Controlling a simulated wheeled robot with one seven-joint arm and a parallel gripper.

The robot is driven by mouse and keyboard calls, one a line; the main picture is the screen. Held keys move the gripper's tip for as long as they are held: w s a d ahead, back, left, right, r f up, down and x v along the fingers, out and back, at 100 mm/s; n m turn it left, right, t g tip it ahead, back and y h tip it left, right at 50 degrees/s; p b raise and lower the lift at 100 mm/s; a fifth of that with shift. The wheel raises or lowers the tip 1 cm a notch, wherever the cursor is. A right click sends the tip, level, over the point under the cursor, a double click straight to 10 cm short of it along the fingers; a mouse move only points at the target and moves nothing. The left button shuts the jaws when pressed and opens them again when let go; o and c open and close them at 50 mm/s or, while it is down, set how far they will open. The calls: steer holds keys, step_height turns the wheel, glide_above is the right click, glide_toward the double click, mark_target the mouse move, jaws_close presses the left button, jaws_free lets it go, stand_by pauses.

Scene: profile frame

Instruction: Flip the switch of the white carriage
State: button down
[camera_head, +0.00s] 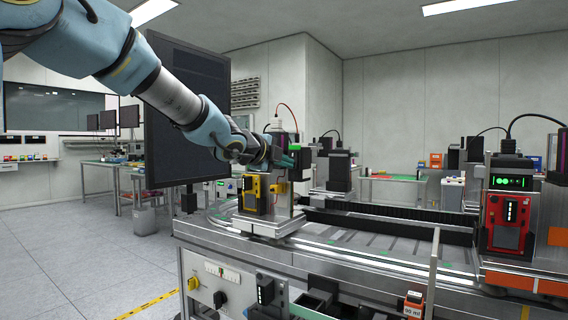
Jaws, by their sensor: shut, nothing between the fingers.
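The carriage that looks white (285,203) stands on the rail of the long bench, left of the middle of the picture. A yellow device (254,194) with a dark face is on its front left. My gripper (287,159) is in front of the upper part of this carriage, reached by my arm from the upper left. It is shut and empty, and it hides part of the carriage behind it. I cannot tell whether it touches the carriage. The switch is too small or hidden to make out, so its position cannot be told.
A red device (507,222) with green lights above it stands on the right of the bench. A dark monitor (180,120) is behind my arm. A control panel (221,287) with a yellow knob is on the bench's front left. The floor (75,260) at left is clear.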

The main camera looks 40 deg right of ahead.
steer(key=shift+f+b, duration=0.25)
steer(key=shift+b, duration=0.35)
steer(key=b, duration=0.4)
steer(key=f+h+b, duration=0.1)
steer(key=b, duration=0.3)
steer(key=shift+d+f+h, duration=0.2)
steer(key=shift+d+h, duration=0.1)
steer(key=shift+d, duration=0.05)
steer(key=shift+w+r+t, duration=0.1)
steer(key=shift+r+t, duration=0.2)
steer(key=shift+r, duration=0.3)
steer(key=f+v, duration=0.1)
steer(key=v, duration=0.9)
steer(key=shift+a+r+p, duration=0.35)
steer(key=shift+a, duration=0.1)
